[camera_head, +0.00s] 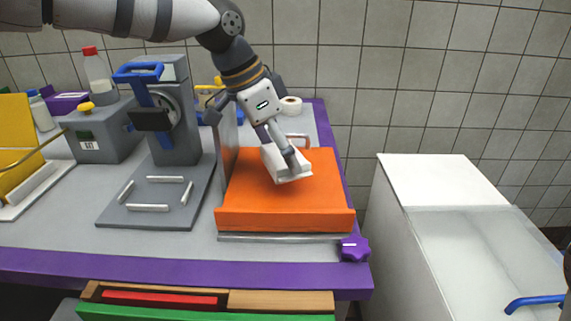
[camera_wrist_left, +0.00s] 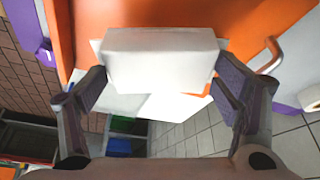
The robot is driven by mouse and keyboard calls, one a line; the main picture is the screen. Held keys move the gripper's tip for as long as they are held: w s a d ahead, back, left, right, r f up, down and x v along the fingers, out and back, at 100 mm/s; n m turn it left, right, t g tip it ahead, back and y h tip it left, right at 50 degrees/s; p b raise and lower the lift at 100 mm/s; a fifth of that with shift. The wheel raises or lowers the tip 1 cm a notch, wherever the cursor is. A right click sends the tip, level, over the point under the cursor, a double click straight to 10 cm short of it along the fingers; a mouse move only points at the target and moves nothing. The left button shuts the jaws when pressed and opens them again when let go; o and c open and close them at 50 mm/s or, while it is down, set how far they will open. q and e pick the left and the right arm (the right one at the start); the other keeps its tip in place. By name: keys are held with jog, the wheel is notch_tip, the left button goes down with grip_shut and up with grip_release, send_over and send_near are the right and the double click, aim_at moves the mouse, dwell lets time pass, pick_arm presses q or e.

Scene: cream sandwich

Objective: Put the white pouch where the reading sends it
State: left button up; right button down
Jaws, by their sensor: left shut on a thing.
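The white pouch (camera_head: 291,176) is at my left gripper (camera_head: 277,155), over the orange slab (camera_head: 245,190) on the counter. In the left wrist view the pouch (camera_wrist_left: 160,62) sits between the two fingers of my left gripper (camera_wrist_left: 162,85), which is shut on it. I cannot tell whether the pouch touches the slab. A small display (camera_head: 88,146) shows on the front of a grey box (camera_head: 110,130) at the left, its marks too small to read. My right gripper is not in view.
A grey press with a blue handle (camera_head: 138,72) stands left of the slab. A purple knob (camera_head: 354,248) is at the counter's front right corner. A white chest (camera_head: 440,180) with a glass lid stands at the right, across a gap. A paper roll (camera_head: 291,105) is behind.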

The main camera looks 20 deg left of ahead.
aim_at(277, 153)
pick_arm(q)
jog(key=shift+w+f, duration=0.45)
jog(key=shift+f, duration=1.35)
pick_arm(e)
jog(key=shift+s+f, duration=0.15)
pick_arm(q)
jog(key=shift+f, duration=0.1)
jog(key=o, duration=1.2)
jog(key=shift+f, duration=0.1)
jog(key=p+v, duration=0.1)
jog(key=v, duration=1.1)
jog(key=shift+a, duration=0.1)
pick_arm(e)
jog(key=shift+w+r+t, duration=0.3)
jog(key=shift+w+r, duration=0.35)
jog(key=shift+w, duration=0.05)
